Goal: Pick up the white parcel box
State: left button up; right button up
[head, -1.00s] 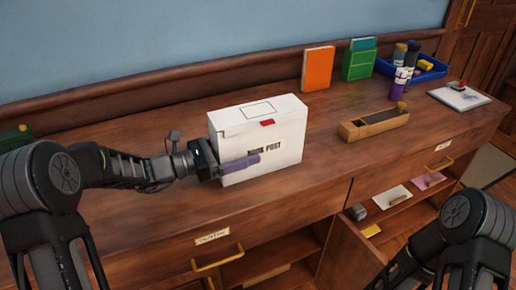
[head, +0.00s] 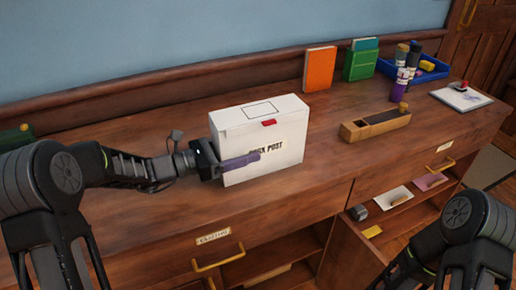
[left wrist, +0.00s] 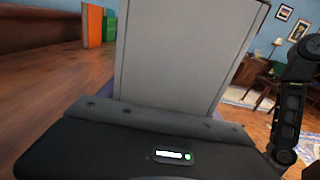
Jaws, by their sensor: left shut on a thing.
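The white parcel box (head: 262,133) stands upright on the wooden counter in the head view, with a red tab on its upper edge and dark lettering on its front. My left gripper (head: 238,161) is shut on its left part, one purple finger lying across the front face. The other finger is hidden behind the box. In the left wrist view the box's pale narrow side (left wrist: 185,55) rises straight out from the gripper. I cannot tell whether the box's base touches the counter. My right gripper is not in view; only part of my right arm shows at the lower right.
A wooden tray (head: 362,129) lies right of the box. An orange book (head: 319,69) and green books (head: 361,62) stand behind. A blue bin (head: 430,70), bottles and a notepad (head: 461,98) are at the far right. Open shelves and drawers are below the counter.

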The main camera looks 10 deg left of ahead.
aim_at(241, 115)
pick_arm(q)
jog(key=shift+r, duration=0.15)
notch_tip(241, 115, up, 10)
jog(key=shift+f+p, duration=0.1)
jog(key=shift+p, duration=0.45)
dwell(0.4)
